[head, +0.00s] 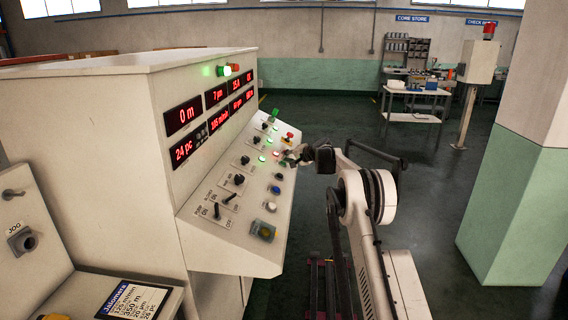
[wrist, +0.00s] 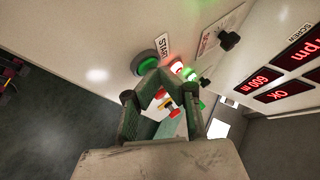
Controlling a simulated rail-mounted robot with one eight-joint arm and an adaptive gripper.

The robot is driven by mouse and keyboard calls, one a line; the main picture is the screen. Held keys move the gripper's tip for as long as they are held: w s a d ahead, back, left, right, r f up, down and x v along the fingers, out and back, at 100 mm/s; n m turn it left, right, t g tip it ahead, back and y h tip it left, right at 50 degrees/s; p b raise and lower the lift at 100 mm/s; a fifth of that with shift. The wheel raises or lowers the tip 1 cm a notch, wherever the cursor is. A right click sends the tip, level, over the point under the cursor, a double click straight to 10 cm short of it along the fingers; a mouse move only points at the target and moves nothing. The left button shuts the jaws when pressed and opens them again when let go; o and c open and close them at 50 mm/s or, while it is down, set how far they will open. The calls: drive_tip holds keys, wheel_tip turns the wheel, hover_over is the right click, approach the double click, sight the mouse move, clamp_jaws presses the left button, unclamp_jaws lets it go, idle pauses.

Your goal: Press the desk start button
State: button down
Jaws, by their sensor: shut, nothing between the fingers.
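The green start button (wrist: 147,65), round with a dark collar, sits on the sloped desk panel beside a START label (wrist: 162,46) in the wrist view. My gripper (wrist: 160,78) is shut and empty, with its fingertips close to the button's lower right edge. I cannot tell whether they touch it. In the head view my gripper (head: 291,160) is at the right edge of the desk panel (head: 240,235), and I cannot make out the start button there.
Lit red and green lamps (wrist: 177,67) and a black knob (wrist: 228,41) are near the fingers. A red stop button (head: 290,135) stands farther up the panel. Open floor lies right of the desk.

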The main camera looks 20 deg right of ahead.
drive_tip(key=shift+s+d+r, duration=0.2)
drive_tip(key=shift+d+r, duration=0.1)
drive_tip(key=shift+r, duration=0.4)
drive_tip(key=shift+r, duration=0.1)
drive_tip(key=shift+s+d+r+p, duration=0.2)
drive_tip(key=shift+d+r, duration=0.1)
drive_tip(key=shift+r, duration=0.4)
drive_tip(key=shift+s+d+r+p, duration=0.15)
drive_tip(key=shift+d+r+p, duration=0.15)
drive_tip(key=shift+r, duration=0.45)
drive_tip(key=shift+s+d+r+p, duration=0.2)
drive_tip(key=shift+d+r, duration=0.15)
drive_tip(key=shift+r, duration=0.35)
